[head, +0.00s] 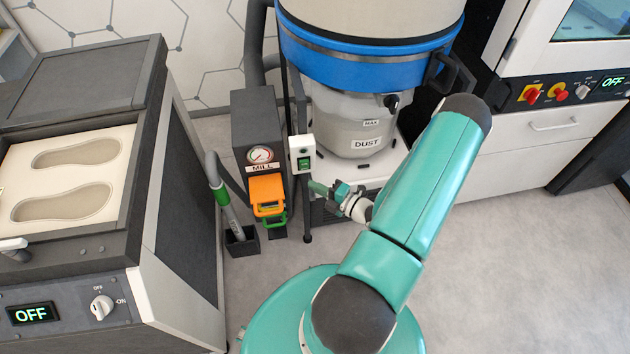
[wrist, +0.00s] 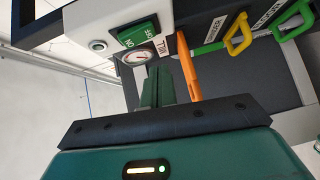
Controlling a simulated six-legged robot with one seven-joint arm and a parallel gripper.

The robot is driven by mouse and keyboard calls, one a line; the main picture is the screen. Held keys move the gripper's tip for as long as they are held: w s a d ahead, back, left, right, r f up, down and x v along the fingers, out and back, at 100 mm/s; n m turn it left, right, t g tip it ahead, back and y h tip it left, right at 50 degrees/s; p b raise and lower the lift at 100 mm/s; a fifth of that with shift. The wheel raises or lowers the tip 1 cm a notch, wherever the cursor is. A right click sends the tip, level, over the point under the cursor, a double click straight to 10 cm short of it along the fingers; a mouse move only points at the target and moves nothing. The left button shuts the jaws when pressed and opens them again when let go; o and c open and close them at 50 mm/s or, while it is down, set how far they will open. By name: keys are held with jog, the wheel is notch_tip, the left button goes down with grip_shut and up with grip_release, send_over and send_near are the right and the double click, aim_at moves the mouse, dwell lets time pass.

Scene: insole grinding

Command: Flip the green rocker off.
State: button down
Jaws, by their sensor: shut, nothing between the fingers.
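The green rocker (head: 303,163) sits on the front of a small white switch box (head: 302,145) on a dark post, between the mill and the dust drum. My gripper (head: 313,186) is just below the switch box in the head view. In the wrist view its green fingers (wrist: 158,70) are together and empty, with their tips below and right of the rocker, apparently apart from it.
The mill (head: 254,125) with its gauge and orange latch (head: 268,190) stands close left of the switch. The dust drum (head: 348,115) stands behind it. A grey wand (head: 229,205) is in a holder to the left. Open floor lies to the right.

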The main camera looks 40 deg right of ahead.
jog(key=f+v, duration=0.1)
jog(key=v, duration=0.8)
jog(key=shift+d+f, duration=0.15)
jog(key=shift+f, duration=0.15)
jog(key=shift+s, duration=0.1)
jog(key=w+a+r+n+g+y, duration=0.35)
jog(key=a+r+n+g, duration=0.4)
jog(key=r+n, duration=0.5)
jog(key=w+a+r+n+g+y, duration=0.35)
jog(key=a+r+n+g, duration=0.4)
jog(key=n, duration=0.85)
jog(key=s+a+r+n+t+h, duration=0.2)
jog(key=a+r+n+h, duration=0.3)
jog(key=r+n, duration=0.6)
jog(key=s+a+r+n+t+h, duration=0.1)
jog(key=s+a+r+n+h, duration=0.2)
jog(key=a+r+n, duration=0.6)
jog(key=r+n+h, duration=0.2)
jog(key=n, duration=0.2)
jog(key=shift+s+t+h, duration=0.3)
jog(key=shift+t, duration=0.1)
